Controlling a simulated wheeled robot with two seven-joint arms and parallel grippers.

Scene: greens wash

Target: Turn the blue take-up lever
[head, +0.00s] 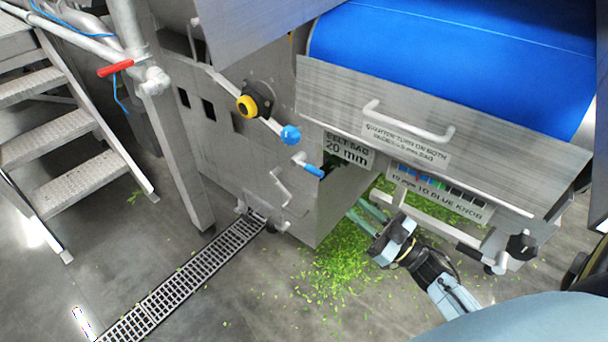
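A short lever with a blue grip (308,167) sticks out from the steel side of the machine, left of a "BELT SAG 20 mm" sign (348,150). A round blue knob (290,135) sits just above it on the same side. My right gripper (354,207) is below and to the right of the blue-grip lever, apart from it. Its two greenish fingers point up and left with a gap between them, and nothing shows in the gap. My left gripper is out of view.
A blue belt (455,60) runs above a steel guard with a bar handle (408,122). A yellow-and-black knob (254,101) and a bent steel crank (281,186) are on the side panel. Chopped greens (335,262) lie on the floor. Steps (60,130) stand at left.

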